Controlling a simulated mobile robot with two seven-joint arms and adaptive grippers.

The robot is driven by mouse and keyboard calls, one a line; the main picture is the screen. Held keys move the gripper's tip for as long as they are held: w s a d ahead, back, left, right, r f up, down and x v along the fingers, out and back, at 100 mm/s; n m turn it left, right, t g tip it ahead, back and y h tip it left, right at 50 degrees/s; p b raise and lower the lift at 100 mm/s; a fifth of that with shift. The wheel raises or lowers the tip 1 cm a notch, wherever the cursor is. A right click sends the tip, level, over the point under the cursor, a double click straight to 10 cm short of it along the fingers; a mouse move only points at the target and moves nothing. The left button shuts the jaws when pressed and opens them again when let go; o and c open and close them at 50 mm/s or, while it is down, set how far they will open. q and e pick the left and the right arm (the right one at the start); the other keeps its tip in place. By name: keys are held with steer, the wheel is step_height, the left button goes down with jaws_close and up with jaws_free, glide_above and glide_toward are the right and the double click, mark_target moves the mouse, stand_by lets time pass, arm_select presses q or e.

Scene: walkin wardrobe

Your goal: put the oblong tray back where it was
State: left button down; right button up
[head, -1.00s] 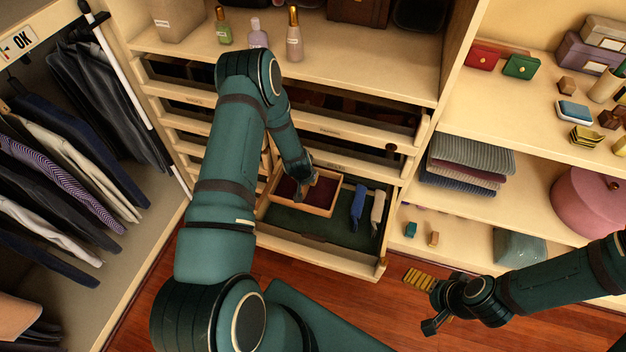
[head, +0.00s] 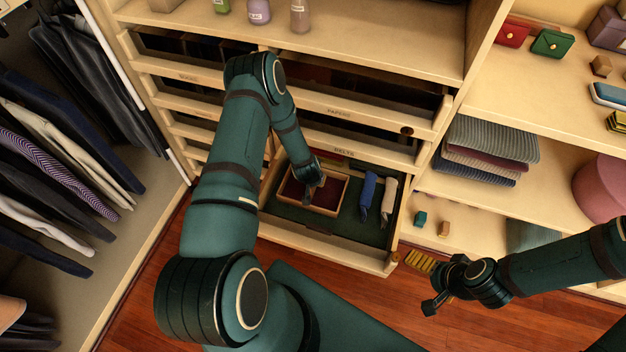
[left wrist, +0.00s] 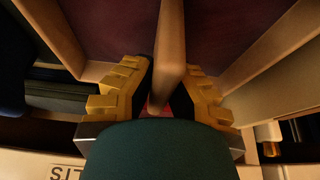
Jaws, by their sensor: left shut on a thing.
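The oblong tray (head: 302,206) has light wooden walls and a dark red lining. It is in the open lower drawer (head: 345,258), on the left part of its dark green floor. I cannot tell whether it rests flat or is slightly raised. My left gripper (head: 311,184) reaches down into the tray from above. In the left wrist view, its yellow fingers (left wrist: 160,95) are on both sides of a thin wooden wall in the middle of the tray (left wrist: 172,40), shut on it.
Blue (head: 368,190) and beige (head: 389,196) rolled items lie right of the tray in the drawer. A drawer labelled BELTS (head: 345,148) is just above. Folded clothes (head: 485,150) sit on the right shelf; hanging clothes (head: 60,165) are at left.

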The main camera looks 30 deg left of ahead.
arm_select(q)
steer(key=shift+r, duration=0.2)
steer(key=shift+f, duration=0.2)
steer(key=c, duration=1.1)
jaws_free()
steer(key=shift+c, duration=0.2)
steer(key=shift+r, duration=0.15)
steer(key=shift+s+r, duration=0.1)
steer(key=shift+r, duration=0.2)
steer(key=p+v, duration=0.3)
steer(key=v, duration=0.8)
steer(key=shift+s+d, duration=0.1)
steer(key=shift+s, duration=0.05)
steer(key=s+d+r+g+h, duration=0.1)
steer(key=s+d+r, duration=0.2)
steer(key=d, duration=0.4)
steer(key=s+d+r+h, duration=0.2)
steer(key=s+d+r, duration=0.1)
steer(key=s+d, duration=0.3)
steer(key=s+d+r+m+g+h, duration=0.1)
steer(key=s+d+r+h, duration=0.1)
steer(key=d, duration=0.6)
steer(key=shift+s+r+g, duration=0.3)
steer(key=shift+s+r, duration=0.15)
steer(key=shift+s, duration=0.75)
